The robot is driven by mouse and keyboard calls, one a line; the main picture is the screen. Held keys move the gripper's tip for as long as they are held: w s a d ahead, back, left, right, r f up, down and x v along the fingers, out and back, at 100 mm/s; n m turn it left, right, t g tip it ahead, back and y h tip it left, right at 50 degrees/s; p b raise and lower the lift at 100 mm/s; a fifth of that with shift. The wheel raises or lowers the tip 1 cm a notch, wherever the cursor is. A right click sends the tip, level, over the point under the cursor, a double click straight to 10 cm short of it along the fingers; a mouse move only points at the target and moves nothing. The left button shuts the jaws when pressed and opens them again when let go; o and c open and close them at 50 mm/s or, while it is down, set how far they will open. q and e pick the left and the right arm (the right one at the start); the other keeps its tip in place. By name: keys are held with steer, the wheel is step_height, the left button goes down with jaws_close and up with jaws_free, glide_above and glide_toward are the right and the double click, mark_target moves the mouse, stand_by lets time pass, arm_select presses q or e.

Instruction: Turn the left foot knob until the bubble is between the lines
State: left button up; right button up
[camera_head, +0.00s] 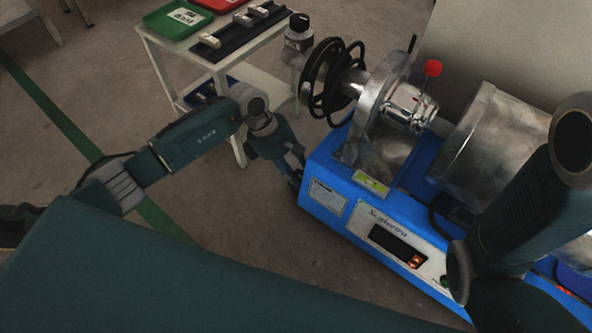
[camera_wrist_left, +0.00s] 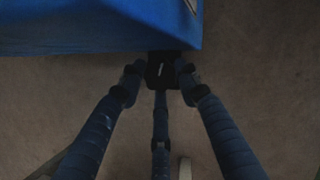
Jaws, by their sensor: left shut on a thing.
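A blue machine (camera_head: 345,215) stands at the right in the head view. My left gripper (camera_head: 296,172) is at the machine's lower left corner. In the left wrist view, the left gripper (camera_wrist_left: 160,75) has its fingers on both sides of a black foot knob (camera_wrist_left: 162,69) under the blue edge and is shut on it. The knob is hidden or too dark to tell in the head view. A small yellow-green level (camera_head: 371,184) sits on the machine's top; its bubble and lines are too small to read. My right gripper is out of view.
A white table (camera_head: 190,50) with a green tray (camera_head: 178,18), a red tray (camera_head: 219,3) and a black mat (camera_head: 243,36) stands behind my left arm.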

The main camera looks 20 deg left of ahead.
arm_select(q)
steer(key=shift+s+d+r+n+t+p, duration=0.15)
steer(key=shift+r+n+t+p, duration=0.3)
steer(key=shift+p, duration=0.65)
steer(key=shift+d+f+n+p, duration=0.1)
steer(key=shift+f+n+p, duration=0.15)
steer(key=shift+n+p, duration=0.25)
steer(key=shift+f, duration=0.15)
steer(key=o, duration=1.1)
